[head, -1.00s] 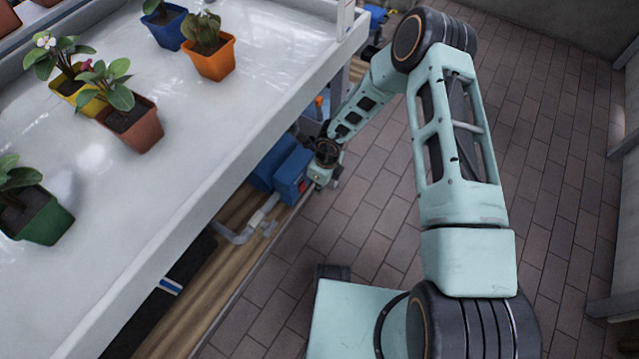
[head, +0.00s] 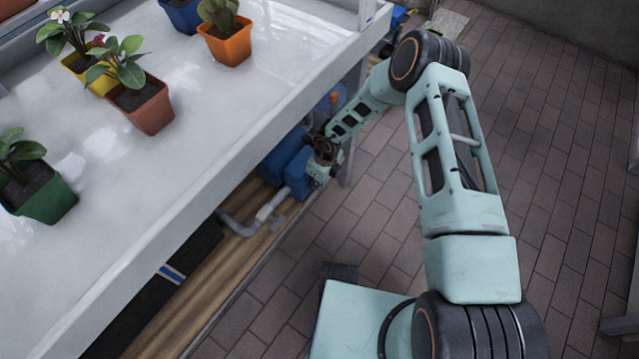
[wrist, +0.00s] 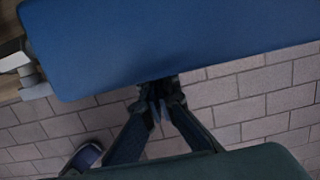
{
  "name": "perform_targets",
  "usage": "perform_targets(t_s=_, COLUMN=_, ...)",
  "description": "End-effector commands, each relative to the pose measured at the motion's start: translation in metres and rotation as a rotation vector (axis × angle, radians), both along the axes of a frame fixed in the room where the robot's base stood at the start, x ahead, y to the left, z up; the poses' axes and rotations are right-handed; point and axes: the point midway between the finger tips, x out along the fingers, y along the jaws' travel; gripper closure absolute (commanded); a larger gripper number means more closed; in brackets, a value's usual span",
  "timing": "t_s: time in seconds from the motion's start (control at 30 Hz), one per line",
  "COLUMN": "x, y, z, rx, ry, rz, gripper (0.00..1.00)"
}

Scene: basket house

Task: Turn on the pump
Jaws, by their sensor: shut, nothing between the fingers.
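The pump is a blue box-shaped unit (head: 288,162) on the wooden shelf under the white table, with a grey pipe (head: 240,225) at its near end. In the wrist view its blue casing (wrist: 170,45) fills the upper half. My gripper (wrist: 160,105) is shut and empty, with its fingertips at the lower edge of the casing. I cannot tell whether they touch it. In the head view my wrist is right beside the pump and covers its right face, and the fingertips are hidden. No switch is visible now.
The white table (head: 210,130) with several potted plants overhangs the shelf (head: 200,290) on the left. A table leg (head: 350,130) stands just beyond my wrist. The brick-patterned floor (head: 540,180) to the right is clear.

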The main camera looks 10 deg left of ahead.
Motion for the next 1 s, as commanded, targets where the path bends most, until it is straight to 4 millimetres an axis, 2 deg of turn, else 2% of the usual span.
perform_targets(t_s=0.37, x=0.002, y=0.003, z=-0.001, rx=0.048, ry=-0.023, rz=0.000, gripper=1.00)
perform_targets(t_s=0.73, x=0.002, y=0.003, z=0.014, rx=0.050, ry=-0.023, rz=0.000, gripper=1.00)
perform_targets(t_s=1.0, x=0.003, y=0.004, z=0.015, rx=0.052, ry=-0.024, rz=0.001, gripper=1.00)
